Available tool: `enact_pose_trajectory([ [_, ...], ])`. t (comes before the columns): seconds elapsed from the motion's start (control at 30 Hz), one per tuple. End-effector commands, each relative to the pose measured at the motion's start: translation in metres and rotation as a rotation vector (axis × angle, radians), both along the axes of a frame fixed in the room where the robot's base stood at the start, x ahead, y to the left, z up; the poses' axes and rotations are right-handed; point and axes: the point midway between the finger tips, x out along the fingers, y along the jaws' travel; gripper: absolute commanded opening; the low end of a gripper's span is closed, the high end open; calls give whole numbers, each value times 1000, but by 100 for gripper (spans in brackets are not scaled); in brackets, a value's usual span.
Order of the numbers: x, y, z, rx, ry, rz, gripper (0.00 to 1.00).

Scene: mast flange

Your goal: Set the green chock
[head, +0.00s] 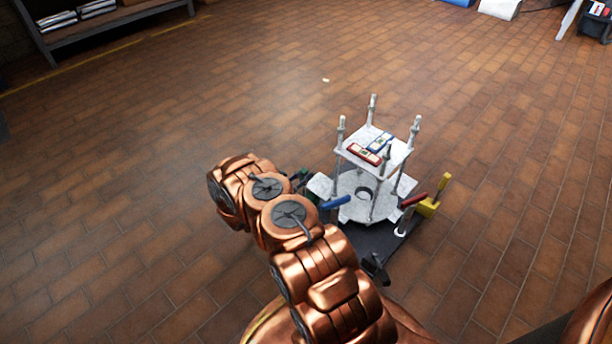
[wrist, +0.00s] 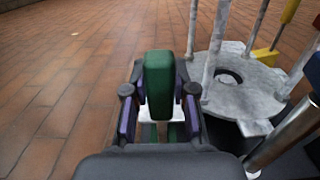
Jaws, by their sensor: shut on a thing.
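The green chock (wrist: 159,80) stands between the fingers of my gripper (wrist: 158,103) in the wrist view, and the gripper is shut on it. In the head view my copper arm hides most of the gripper; only a small dark and green patch shows beside the stand. The grey flange plate (head: 352,206), with a round hole, lies low in the stand, and it also shows in the wrist view (wrist: 250,98), right of the chock. A yellow chock-like piece (head: 429,207) sits at the right side of the flange. The underside of the green chock is hidden.
Upright posts (head: 340,135) carry an upper plate (head: 398,153) with a red and a blue block. A blue handle (head: 335,202) and a red handle (head: 413,200) stick out at the sides. A dark base (head: 385,245) lies underneath. Brick floor at left is clear.

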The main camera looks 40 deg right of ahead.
Motion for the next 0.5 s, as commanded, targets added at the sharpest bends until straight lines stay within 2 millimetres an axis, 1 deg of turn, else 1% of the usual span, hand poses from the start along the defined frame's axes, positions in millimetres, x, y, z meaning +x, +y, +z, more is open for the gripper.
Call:
enact_pose_trajectory([
  [0.03,-1,-4,1,-2,-1,-6,27],
  [0.27,0,-1,1,-1,-1,-1,51],
  [0.3,0,-1,1,-1,-1,-1,52],
  [0.5,1,0,1,-1,-1,1,52],
])
